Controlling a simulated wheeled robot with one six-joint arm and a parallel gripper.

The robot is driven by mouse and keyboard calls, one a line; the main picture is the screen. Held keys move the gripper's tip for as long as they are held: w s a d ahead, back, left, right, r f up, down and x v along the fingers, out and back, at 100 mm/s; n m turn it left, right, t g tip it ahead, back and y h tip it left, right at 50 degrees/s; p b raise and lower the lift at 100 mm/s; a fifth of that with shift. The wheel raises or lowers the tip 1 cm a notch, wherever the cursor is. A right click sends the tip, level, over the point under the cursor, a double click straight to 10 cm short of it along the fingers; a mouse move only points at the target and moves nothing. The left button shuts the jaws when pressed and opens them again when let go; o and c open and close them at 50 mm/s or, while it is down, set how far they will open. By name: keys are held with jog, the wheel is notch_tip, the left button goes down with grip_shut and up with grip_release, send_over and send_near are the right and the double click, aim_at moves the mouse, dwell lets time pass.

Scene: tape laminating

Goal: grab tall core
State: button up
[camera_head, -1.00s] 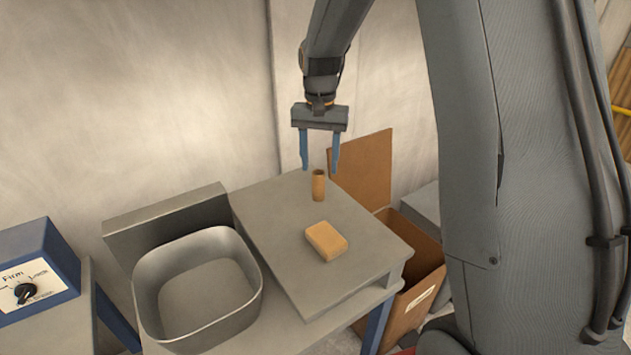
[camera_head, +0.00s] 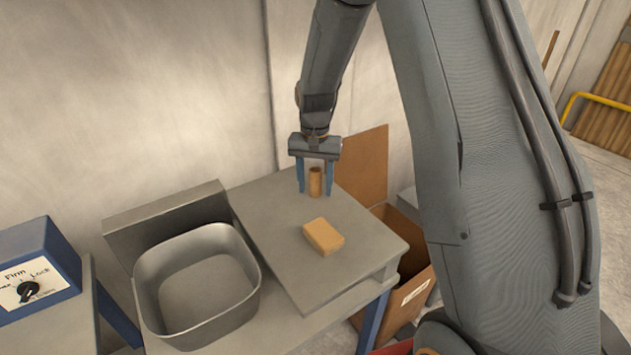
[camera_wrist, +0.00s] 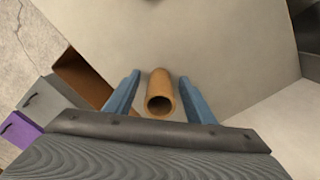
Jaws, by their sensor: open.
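The tall core (camera_head: 315,182) is a brown, hollow cardboard tube standing upright near the back of the grey tabletop board. In the wrist view its open end (camera_wrist: 160,104) faces the camera. My gripper (camera_head: 315,192) is open, with its blue fingers on either side of the core. The wrist view also shows the core between the two blue fingers (camera_wrist: 160,92), with a gap on each side, so neither finger appears to touch it.
A tan block (camera_head: 323,237) lies on the board (camera_head: 275,222) in front of the core. A grey metal basin (camera_head: 255,292) stands to the left, beside a blue dial box (camera_head: 62,262). An open cardboard box (camera_head: 409,300) is at the right below the table.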

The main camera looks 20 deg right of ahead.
jog(key=c, duration=1.1)
